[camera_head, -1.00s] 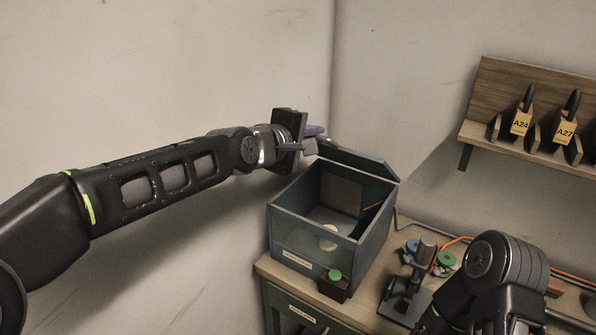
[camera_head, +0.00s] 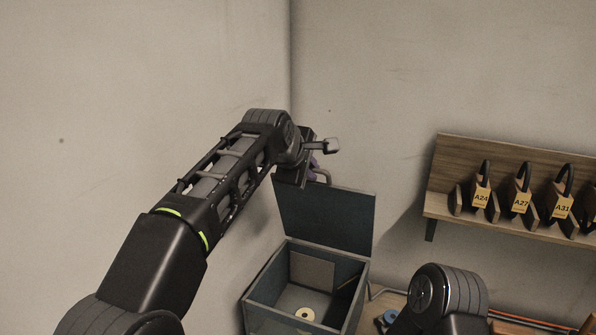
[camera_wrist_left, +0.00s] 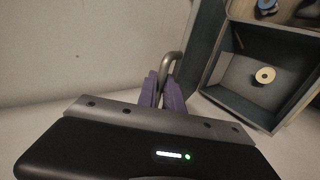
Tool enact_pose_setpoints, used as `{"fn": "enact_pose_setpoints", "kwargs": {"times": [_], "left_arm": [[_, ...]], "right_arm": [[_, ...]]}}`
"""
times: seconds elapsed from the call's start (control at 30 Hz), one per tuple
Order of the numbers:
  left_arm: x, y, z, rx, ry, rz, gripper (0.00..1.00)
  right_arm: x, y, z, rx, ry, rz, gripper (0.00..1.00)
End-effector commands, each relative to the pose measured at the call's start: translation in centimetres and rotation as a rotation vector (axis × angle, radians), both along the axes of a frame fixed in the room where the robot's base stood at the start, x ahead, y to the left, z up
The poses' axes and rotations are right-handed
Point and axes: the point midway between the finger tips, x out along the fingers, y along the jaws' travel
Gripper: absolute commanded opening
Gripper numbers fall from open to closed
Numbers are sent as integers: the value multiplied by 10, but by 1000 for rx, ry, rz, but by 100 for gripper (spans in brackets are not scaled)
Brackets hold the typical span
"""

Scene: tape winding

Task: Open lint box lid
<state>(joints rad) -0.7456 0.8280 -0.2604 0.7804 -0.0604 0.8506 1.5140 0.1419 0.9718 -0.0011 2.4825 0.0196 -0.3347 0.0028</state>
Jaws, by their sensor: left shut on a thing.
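The lint box (camera_head: 263,284) is a dark grey-blue open-topped box on the workbench, seen at the lower middle of the head view and at the right of the left wrist view (camera_wrist_left: 235,105). Its lid (camera_head: 330,217) stands raised, near upright, at the box's back edge. My left gripper (camera_head: 318,172) is at the lid's top left; its purple fingers (camera_wrist_left: 165,92) are shut on the curved grey metal handle (camera_wrist_left: 170,62). A pale round disc (camera_head: 305,313) lies inside the box. My right arm shows at the lower right; its gripper is out of frame.
A wooden wall rack (camera_head: 500,175) with tagged black tools, A24, A27 and A31, hangs at the right. A blue round part (camera_head: 390,317) and an orange cable (camera_head: 530,321) are on the bench. The walls are close behind and left of the box.

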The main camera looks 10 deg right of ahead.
Motion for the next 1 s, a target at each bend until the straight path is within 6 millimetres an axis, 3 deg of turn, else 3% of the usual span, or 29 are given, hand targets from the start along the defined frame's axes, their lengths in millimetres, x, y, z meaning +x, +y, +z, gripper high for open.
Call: {"fn": "enact_pose_setpoints", "kwargs": {"times": [0.67,0.7,1.0], "left_arm": [[-1,-9,-1,25,37,3,0],[-1,-9,-1,25,37,3,11],[-1,-9,-2,27,39,3,32]], "right_arm": [[0,0,2,-1,0,-1,0],[0,0,2,-1,1,-1,0],[0,0,2,-1,1,-1,0]]}}
